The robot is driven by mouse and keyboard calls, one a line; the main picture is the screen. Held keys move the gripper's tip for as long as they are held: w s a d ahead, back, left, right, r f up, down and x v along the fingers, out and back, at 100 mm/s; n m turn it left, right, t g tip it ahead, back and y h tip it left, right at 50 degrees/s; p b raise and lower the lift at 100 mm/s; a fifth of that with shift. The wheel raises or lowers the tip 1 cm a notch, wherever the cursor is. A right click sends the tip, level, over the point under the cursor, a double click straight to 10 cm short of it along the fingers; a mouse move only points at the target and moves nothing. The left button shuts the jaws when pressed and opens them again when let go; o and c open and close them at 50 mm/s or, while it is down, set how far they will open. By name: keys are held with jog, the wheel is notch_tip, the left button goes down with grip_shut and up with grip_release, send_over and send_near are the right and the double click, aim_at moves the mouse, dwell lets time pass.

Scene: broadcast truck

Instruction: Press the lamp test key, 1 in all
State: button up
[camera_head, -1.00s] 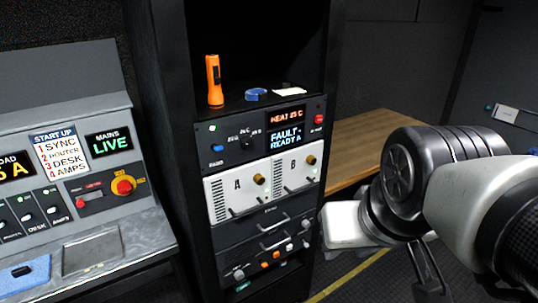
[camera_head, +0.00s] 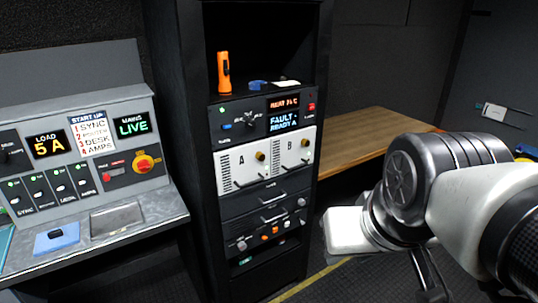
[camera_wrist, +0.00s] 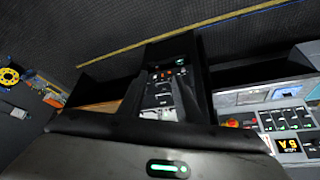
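A black equipment rack (camera_head: 215,200) stands in the middle of the head view. Its upper control panel (camera_head: 240,134) has a green lamp, a small blue key (camera_head: 225,141), a dark knob, two lit readouts and a red key (camera_head: 311,107). The lower readout (camera_head: 284,121) says FAULT, READY A. The key labels are too small to read, so I cannot tell which is the lamp test key. My gripper (camera_head: 428,277) is at the lower right of the head view, apart from the rack. Its fingers are partly hidden, and their opening does not show.
White modules A and B (camera_head: 228,174) sit below the panel. An orange torch (camera_head: 224,75) and blue tape (camera_head: 258,86) are on the shelf above. A desk console (camera_head: 70,190) stands left. A wooden bench (camera_head: 370,140) is behind right. Floor shows between rack and arm.

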grip_shut()
dwell(1.6)
